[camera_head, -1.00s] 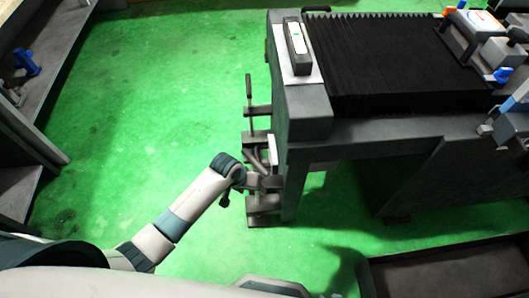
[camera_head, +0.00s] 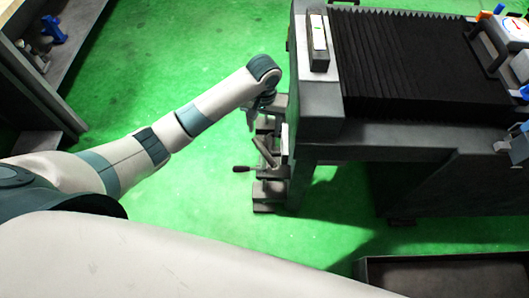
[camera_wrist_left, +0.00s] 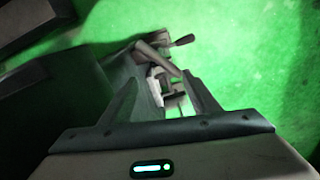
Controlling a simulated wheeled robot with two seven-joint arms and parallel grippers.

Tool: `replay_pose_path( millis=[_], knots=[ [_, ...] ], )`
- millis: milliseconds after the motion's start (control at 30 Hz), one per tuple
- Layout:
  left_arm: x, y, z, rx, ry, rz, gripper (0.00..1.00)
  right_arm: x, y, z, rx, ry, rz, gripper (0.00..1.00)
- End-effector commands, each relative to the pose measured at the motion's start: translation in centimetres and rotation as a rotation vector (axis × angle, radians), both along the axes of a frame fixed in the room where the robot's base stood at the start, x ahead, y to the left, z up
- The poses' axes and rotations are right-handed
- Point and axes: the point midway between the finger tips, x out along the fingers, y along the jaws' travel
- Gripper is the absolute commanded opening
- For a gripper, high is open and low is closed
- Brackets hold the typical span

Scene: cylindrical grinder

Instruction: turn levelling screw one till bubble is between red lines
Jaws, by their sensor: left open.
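The spirit level (camera_head: 319,35) lies on the left end of the grinder's top; its bubble is too small to read against the red lines. A levelling screw with a dark handle (camera_head: 241,169) sticks out low on the grinder's left side; a dark handle also shows beyond the fingers in the left wrist view (camera_wrist_left: 183,40). My left gripper (camera_head: 254,122) is beside the grinder's lower left side, above and beyond that handle. In the left wrist view my left gripper (camera_wrist_left: 163,90) has its fingers apart, with metal foot parts seen between them. My right gripper is not in view.
The grinder (camera_head: 318,105) with black bellows (camera_head: 420,60) fills the right. A dark tray (camera_head: 445,278) is at the lower right. A shelf (camera_head: 40,95) stands at the far left. The green floor between is clear.

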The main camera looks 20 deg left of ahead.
Motion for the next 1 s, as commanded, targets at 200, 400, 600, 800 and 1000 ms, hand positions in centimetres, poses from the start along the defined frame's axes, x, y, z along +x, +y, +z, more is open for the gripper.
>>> replay_pose_path(
  millis=[200,400,600,800,1000],
  knots=[
    [0.0,0.0,-0.7,0.0,0.002,0.0,0.56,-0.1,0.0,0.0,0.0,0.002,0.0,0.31],
    [-0.1,0.0,-2.8,0.001,0.003,0.001,0.56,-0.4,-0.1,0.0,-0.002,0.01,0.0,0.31],
    [-0.1,0.0,-6.1,0.001,0.003,0.0,0.56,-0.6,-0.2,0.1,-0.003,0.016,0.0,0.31],
    [-0.1,0.0,-9.8,0.001,0.002,0.0,0.56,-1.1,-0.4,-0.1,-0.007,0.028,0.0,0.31],
    [-0.1,0.0,-13.4,0.001,0.002,0.001,0.56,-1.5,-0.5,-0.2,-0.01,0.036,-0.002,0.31]
  ],
)
